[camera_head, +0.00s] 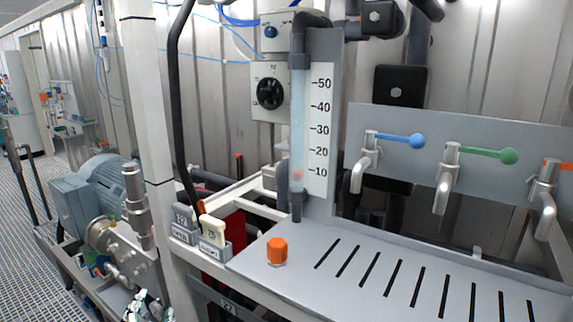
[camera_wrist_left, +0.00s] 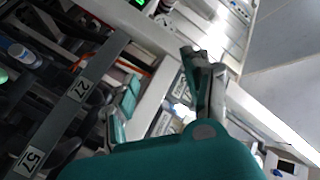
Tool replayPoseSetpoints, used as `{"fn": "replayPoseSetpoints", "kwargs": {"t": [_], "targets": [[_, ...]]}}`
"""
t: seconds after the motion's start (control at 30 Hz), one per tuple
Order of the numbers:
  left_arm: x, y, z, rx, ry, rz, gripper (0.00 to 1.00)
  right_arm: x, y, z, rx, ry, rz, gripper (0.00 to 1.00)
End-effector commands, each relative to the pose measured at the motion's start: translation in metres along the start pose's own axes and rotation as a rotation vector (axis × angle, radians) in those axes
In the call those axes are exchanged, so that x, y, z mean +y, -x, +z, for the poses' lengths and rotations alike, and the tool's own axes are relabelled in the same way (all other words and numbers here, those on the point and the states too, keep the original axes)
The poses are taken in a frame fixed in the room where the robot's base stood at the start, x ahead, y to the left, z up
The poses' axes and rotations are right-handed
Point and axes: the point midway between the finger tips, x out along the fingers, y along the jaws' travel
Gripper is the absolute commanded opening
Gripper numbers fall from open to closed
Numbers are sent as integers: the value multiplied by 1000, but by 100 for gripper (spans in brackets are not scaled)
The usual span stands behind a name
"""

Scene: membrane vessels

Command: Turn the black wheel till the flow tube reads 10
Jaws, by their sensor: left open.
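The black wheel (camera_head: 270,93) is a round knob on a white plate on the back wall, left of the flow tube. The flow tube (camera_head: 298,125) stands upright before a white scale (camera_head: 319,130) marked 10 to 50. A small reddish float (camera_head: 297,175) sits low in it, about level with the 10 mark. My left gripper (camera_head: 148,303) is low at the bottom left of the head view, well below and left of the wheel. In the left wrist view its fingers (camera_wrist_left: 158,75) are apart, with nothing between them. My right gripper is out of view.
Three taps with blue (camera_head: 404,140), green (camera_head: 490,154) and orange handles stand on the right. An orange knob (camera_head: 277,251) is on the slotted bench top (camera_head: 350,290). A white post (camera_head: 150,120) and black hose rise left of the wheel. A pump motor (camera_head: 105,180) stands at left.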

Motion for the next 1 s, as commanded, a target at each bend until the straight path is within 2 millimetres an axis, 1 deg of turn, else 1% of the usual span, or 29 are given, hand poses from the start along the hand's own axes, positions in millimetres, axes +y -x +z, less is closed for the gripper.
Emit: {"fn": "replayPoseSetpoints", "kwargs": {"t": [0.03, 0.07, 0.1, 0.17, 0.2, 0.23, 0.3, 0.43, 0.6, 0.67, 0.7, 0.73, 0.8, 0.87, 1.0], "targets": [[20, 16, 31, -110, 52, 70, 50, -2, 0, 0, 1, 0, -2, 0], [32, 26, 48, -176, 81, 111, 50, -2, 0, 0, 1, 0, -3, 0], [46, 42, 70, -261, 117, 165, 50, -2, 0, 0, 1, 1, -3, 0], [66, 66, 97, -376, 161, 241, 50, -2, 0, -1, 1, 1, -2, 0], [77, 81, 111, -443, 184, 285, 50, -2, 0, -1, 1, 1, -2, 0], [85, 92, 120, -488, 200, 316, 50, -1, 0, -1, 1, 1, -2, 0], [100, 118, 138, -582, 230, 381, 50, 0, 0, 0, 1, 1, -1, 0], [121, 160, 160, -724, 270, 484, 50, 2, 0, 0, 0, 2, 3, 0], [140, 210, 178, -875, 307, 598, 50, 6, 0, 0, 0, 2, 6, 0], [145, 228, 182, -923, 318, 637, 50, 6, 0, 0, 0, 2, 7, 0], [148, 240, 185, -954, 325, 664, 50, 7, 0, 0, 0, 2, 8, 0], [152, 243, 188, -969, 327, 675, 50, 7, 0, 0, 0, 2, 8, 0], [166, 232, 202, -972, 321, 672, 50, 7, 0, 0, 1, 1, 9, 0], [177, 227, 213, -976, 318, 674, 50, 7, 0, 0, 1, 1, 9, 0], [205, 216, 243, -990, 312, 680, 50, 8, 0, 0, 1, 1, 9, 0]]}}
